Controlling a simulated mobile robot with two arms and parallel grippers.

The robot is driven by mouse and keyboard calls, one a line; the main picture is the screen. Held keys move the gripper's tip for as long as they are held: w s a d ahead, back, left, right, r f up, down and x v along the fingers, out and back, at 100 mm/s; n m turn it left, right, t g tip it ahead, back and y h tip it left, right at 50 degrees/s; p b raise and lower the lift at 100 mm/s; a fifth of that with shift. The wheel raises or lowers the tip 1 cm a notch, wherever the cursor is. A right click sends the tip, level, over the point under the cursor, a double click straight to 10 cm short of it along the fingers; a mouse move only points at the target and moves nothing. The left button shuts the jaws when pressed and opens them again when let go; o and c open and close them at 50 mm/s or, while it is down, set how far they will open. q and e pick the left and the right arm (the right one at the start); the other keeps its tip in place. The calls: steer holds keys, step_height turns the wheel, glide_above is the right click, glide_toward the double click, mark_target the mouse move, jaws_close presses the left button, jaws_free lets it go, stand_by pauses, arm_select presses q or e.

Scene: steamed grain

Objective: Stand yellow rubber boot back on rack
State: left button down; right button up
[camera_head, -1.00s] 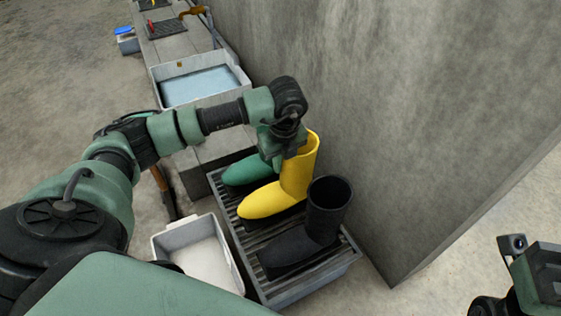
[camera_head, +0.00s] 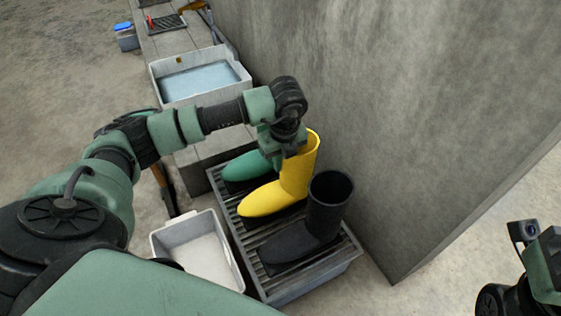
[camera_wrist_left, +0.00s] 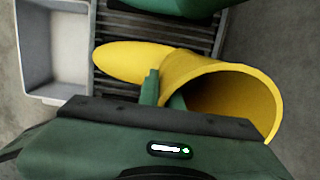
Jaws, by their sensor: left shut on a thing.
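The yellow rubber boot (camera_head: 270,198) stands upright on the slatted rack (camera_head: 283,277), between a green boot (camera_head: 246,167) and a black boot (camera_head: 318,220). My left gripper (camera_head: 292,151) is at the top of the yellow boot's shaft and shut on its rim. In the left wrist view the yellow boot (camera_wrist_left: 140,62) lies over the slats, toe to the left, and one finger of my left gripper (camera_wrist_left: 160,95) shows at the shaft's edge. Most of the fingers are hidden by the gripper body. Part of my right arm shows at the right edge; its fingertips are not visible.
A white tub (camera_head: 197,248) stands left of the rack. A basin of water (camera_head: 200,82) is on the bench behind. A concrete wall (camera_head: 400,110) rises close on the right of the rack. Open floor lies at the far left.

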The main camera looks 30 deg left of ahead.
arm_select(q)
steer(key=shift+f, duration=0.3)
steer(key=c, duration=1.5)
jaws_free()
